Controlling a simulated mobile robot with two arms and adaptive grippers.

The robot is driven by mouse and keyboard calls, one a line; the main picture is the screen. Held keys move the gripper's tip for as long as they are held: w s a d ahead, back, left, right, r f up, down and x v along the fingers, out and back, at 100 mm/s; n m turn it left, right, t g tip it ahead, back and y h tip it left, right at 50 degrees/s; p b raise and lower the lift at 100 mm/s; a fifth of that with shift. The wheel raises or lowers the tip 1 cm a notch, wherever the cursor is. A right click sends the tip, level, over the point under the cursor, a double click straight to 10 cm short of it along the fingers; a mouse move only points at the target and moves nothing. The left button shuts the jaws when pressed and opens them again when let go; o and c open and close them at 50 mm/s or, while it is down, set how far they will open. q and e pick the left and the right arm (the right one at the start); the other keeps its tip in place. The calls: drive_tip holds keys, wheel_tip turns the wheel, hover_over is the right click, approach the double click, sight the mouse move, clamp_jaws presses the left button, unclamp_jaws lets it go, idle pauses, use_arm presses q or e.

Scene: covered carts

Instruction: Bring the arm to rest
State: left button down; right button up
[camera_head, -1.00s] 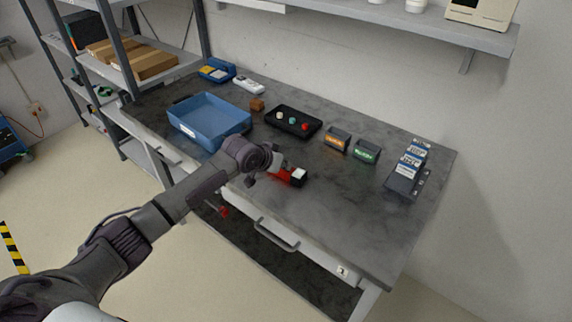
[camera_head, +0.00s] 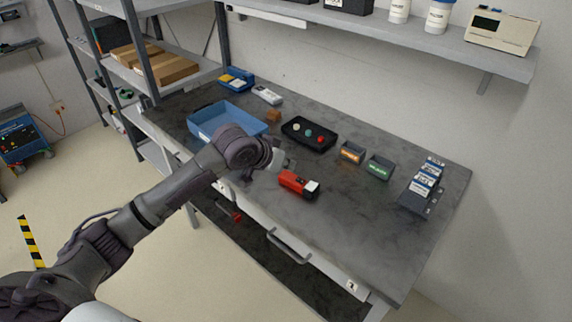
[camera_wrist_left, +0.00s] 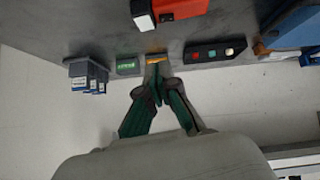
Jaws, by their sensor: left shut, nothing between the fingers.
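My left arm reaches in from the left in the head view, with its gripper (camera_head: 281,161) over the grey workbench (camera_head: 345,215). In the left wrist view the two green-backed fingers (camera_wrist_left: 157,88) meet at their tips, with nothing between them. A red device with a white end (camera_head: 299,185) lies on the bench just right of the gripper, apart from it; it also shows at the top of the left wrist view (camera_wrist_left: 180,8). My right gripper is in neither view.
A blue bin (camera_head: 247,118) stands behind the arm. A wall shelf (camera_head: 400,34) hangs above. The front right bench top is clear.

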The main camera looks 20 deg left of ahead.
use_arm(q)
drive_tip(key=shift+s+r, duration=0.3)
